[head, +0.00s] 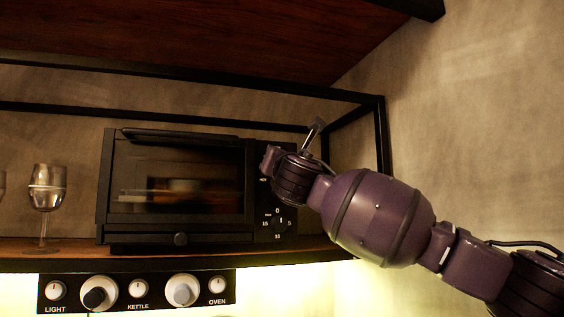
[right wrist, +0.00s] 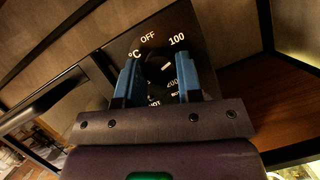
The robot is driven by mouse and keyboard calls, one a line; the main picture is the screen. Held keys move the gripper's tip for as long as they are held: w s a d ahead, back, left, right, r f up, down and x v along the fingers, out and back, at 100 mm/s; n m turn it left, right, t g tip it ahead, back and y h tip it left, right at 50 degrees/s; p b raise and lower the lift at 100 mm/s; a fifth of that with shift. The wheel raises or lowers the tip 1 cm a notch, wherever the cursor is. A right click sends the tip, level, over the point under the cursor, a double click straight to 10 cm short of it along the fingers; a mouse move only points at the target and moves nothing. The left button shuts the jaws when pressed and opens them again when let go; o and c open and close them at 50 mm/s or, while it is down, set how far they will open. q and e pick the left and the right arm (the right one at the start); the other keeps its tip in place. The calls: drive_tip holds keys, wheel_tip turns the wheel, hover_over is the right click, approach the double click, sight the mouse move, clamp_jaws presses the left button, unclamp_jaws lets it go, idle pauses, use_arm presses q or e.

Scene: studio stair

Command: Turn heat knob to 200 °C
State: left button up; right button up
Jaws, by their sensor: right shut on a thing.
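The heat knob (right wrist: 159,70) is a dark round knob on the oven's black control panel (right wrist: 205,45). In the right wrist view it sits between the blue fingers of my right gripper (right wrist: 158,66), which is shut on it. A short white mark on the knob points to the right, seemingly between the "100" and the partly covered "200". "OFF" and "°C" are readable; "HOT" is partly hidden. In the head view my right gripper (head: 270,163) covers the knob at the upper right of the toaster oven (head: 250,180). My left gripper is out of view.
A second dial (head: 281,222) with numbers lies below the gripper on the oven front. A wine glass (head: 46,190) stands left of the oven on the wooden shelf (head: 72,245). A panel of knobs (head: 137,303) runs below the shelf. A black frame bar (head: 379,140) rises to the right.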

use_arm(q)
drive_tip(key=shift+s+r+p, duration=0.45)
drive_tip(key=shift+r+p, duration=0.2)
drive_tip(key=shift+p, duration=0.65)
use_arm(e)
drive_tip(key=shift+a+r+m+g+h, duration=0.15)
drive_tip(key=shift+m+g+h, duration=0.75)
drive_tip(key=shift+m, duration=2.9)
drive_tip(key=shift+d+r+m+g+h, duration=0.15)
drive_tip(key=shift+m+g+h, duration=0.7)
drive_tip(key=shift+m, duration=2.95)
drive_tip(key=shift+a+r+m+g+h, duration=0.15)
drive_tip(key=shift+m+g+h, duration=0.3)
drive_tip(key=shift+m+g, duration=2.15)
drive_tip(key=m+t, duration=0.2)
drive_tip(key=shift+m+t, duration=0.25)
drive_tip(key=shift+m, duration=0.05)
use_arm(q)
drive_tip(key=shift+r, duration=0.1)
use_arm(e)
drive_tip(key=o, duration=0.9)
